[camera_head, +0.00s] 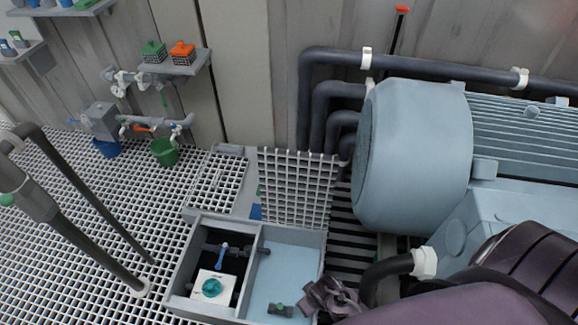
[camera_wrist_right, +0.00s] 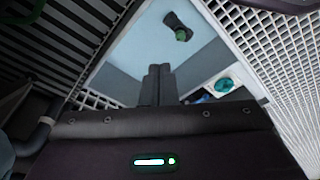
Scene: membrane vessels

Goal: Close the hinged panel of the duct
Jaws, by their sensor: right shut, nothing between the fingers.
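The duct (camera_head: 241,265) is a grey box set into the floor grating, with a dark compartment on the left and a pale blue compartment on the right. Its hinged panel (camera_head: 298,188), a white grid, stands raised at the back edge of the duct. My right gripper (camera_head: 330,297) is at the front right corner of the duct, well in front of the panel and apart from it. In the right wrist view its fingers (camera_wrist_right: 158,85) are pressed together, empty, over the pale blue compartment. My left gripper is not in view.
In the duct are a teal-knobbed valve (camera_head: 211,288), a blue-handled valve (camera_head: 224,252) and a dark fitting (camera_head: 281,309) with a green knob. A large blue-grey motor (camera_head: 415,155) and dark pipes (camera_head: 318,90) crowd the right. Open floor grating (camera_head: 75,265) lies left.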

